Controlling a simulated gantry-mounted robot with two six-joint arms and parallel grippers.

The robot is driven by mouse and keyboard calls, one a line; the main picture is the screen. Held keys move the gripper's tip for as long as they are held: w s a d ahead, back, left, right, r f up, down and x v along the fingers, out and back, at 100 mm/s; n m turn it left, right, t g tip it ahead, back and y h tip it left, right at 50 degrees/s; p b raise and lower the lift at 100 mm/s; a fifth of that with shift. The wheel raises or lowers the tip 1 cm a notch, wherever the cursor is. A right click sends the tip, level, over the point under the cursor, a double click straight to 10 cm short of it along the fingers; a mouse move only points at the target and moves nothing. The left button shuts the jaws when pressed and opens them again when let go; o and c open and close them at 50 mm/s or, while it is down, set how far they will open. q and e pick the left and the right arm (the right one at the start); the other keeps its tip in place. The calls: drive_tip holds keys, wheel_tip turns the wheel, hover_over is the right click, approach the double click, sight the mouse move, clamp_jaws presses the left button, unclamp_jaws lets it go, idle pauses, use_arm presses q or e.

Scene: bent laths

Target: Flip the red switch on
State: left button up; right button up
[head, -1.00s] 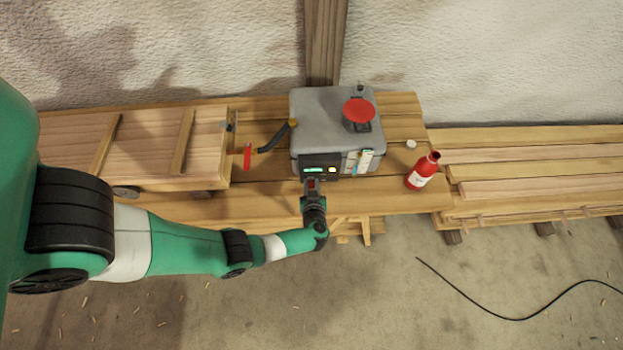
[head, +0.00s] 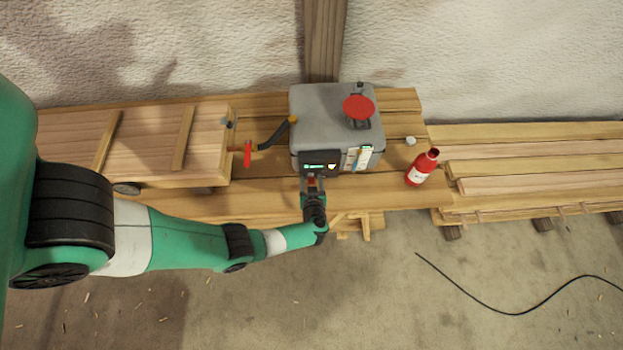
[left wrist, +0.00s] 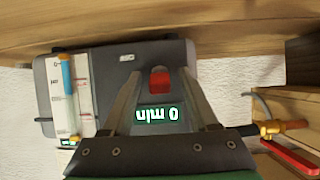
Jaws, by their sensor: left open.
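The red switch (left wrist: 159,80) is on the front panel of a grey box (head: 325,104) on the wooden bench. In the left wrist view it sits between the tips of my left gripper's two fingers (left wrist: 160,73). In the head view my left gripper (head: 313,181) is at the box's front, below the lit display (head: 314,167). It is open, with a finger on either side of the switch. I cannot tell whether either finger touches it, or which way it is set. The display, upside down in the wrist view (left wrist: 157,115), reads "0 min". My right gripper is out of view.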

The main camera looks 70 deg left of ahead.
use_arm(q)
drive_tip(key=p+v, duration=0.4)
drive_tip(key=v, duration=0.7)
drive_tip(key=shift+d+r+p, duration=0.15)
drive_tip(key=shift+r+p, duration=0.05)
drive_tip(key=shift+p, duration=0.1)
drive_tip(key=shift+s, duration=0.1)
